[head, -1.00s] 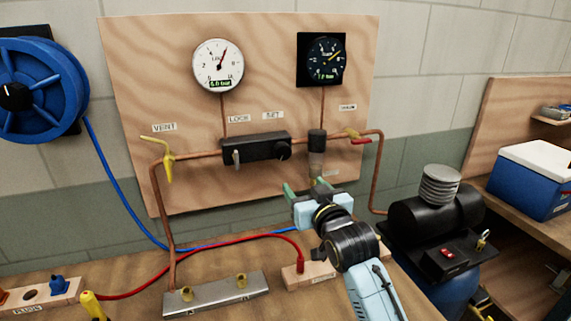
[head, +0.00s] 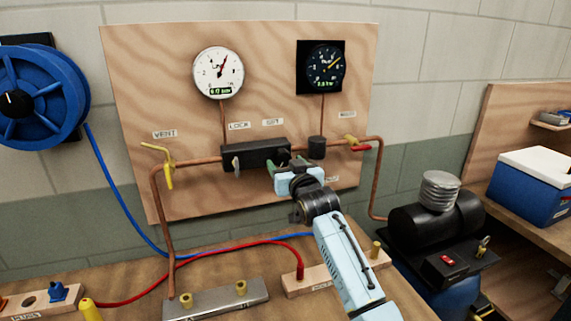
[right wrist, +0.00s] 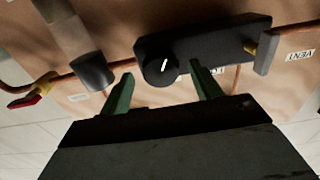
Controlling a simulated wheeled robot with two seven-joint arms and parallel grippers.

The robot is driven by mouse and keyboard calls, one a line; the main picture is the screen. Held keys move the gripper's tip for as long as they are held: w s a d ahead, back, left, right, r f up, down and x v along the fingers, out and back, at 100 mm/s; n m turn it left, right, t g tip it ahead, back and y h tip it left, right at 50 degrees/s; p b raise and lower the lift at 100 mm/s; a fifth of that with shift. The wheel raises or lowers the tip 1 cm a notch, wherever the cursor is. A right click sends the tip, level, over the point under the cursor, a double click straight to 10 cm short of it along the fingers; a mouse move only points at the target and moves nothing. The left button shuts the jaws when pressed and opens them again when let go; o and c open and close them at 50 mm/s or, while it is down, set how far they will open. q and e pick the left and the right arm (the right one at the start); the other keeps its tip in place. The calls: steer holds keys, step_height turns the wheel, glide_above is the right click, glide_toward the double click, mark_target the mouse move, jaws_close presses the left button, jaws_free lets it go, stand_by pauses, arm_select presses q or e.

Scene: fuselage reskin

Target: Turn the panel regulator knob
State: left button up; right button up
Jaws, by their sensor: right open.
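The black regulator block (head: 250,154) is fixed to the wooden panel, with its round black knob (head: 283,155) at the right end under the SET label. In the right wrist view the knob (right wrist: 160,67) carries a white pointer mark. My right gripper (head: 285,166) is at the knob from below and in front. In the right wrist view its two green fingers (right wrist: 163,88) stand apart, and the knob appears between and just beyond their tips. I cannot tell whether they touch it. My left gripper is not in view.
A white gauge (head: 218,73) and a black gauge (head: 323,67) hang above. A grey lever (head: 236,164) is on the block's left, a dark cylinder (head: 316,148) to its right. Yellow vent handle (head: 168,168), red-handled valve (head: 358,145) and copper pipes flank them. Hoses and metal manifold (head: 216,297) lie below.

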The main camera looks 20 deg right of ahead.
steer(key=shift+w, duration=0.55)
steer(key=shift+c, duration=0.2)
steer(key=c, duration=0.9)
steer(key=shift+c, duration=0.2)
steer(key=shift+n, duration=0.3)
